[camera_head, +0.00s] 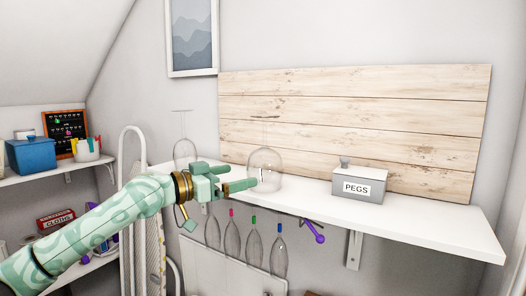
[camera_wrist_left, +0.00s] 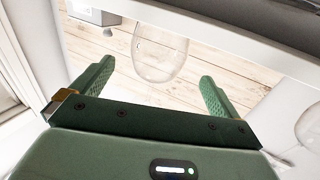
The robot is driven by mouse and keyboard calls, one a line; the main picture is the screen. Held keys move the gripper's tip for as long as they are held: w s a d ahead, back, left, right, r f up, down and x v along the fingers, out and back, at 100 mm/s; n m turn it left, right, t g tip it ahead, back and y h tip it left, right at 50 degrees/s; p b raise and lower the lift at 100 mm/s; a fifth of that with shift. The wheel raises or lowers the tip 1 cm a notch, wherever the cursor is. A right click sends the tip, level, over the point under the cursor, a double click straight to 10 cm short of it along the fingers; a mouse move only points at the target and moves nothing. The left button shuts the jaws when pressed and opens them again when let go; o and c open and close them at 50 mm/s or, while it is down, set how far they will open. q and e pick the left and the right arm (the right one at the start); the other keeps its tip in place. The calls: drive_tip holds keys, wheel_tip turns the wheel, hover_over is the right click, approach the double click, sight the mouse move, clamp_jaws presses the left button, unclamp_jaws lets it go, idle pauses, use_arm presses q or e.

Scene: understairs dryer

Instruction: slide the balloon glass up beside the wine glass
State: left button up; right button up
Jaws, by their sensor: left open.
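The balloon glass (camera_head: 265,168), a clear wide-bowled glass, stands upside down on the white shelf, stem and foot up. The wine glass (camera_head: 184,153), clear and narrower, also stands upside down, further left on the shelf. My left gripper (camera_head: 242,176) is open, its fingers pointing right at the balloon glass, the nearer fingertip overlapping its lower left side. In the left wrist view the balloon glass (camera_wrist_left: 158,52) shows between and just ahead of the fingertips, apparently not gripped. Part of the wine glass (camera_wrist_left: 309,125) shows at that view's right edge. My right gripper is not in view.
A grey PEGS box (camera_head: 359,184) stands on the shelf (camera_head: 430,222) right of the balloon glass. A plank panel (camera_head: 350,120) backs the shelf.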

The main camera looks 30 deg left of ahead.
sight(265, 170)
use_arm(q)
drive_tip(key=p+x, duration=0.3)
drive_tip(key=x, duration=0.5)
drive_tip(key=shift+w+d, duration=0.2)
drive_tip(key=shift+w+d+f, duration=0.15)
drive_tip(key=shift+w+d, duration=0.05)
drive_tip(key=shift+w, duration=0.25)
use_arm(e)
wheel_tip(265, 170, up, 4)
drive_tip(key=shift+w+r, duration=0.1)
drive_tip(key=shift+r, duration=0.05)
use_arm(q)
drive_tip(key=c, duration=0.9)
drive_tip(key=shift+a+f, duration=0.15)
drive_tip(key=shift+a, duration=0.25)
drive_tip(key=shift+a+b, duration=0.95)
drive_tip(key=shift+b, duration=0.2)
drive_tip(key=shift+w+a+b, duration=0.1)
drive_tip(key=shift+a+b, duration=0.6)
drive_tip(key=shift+a, duration=0.5)
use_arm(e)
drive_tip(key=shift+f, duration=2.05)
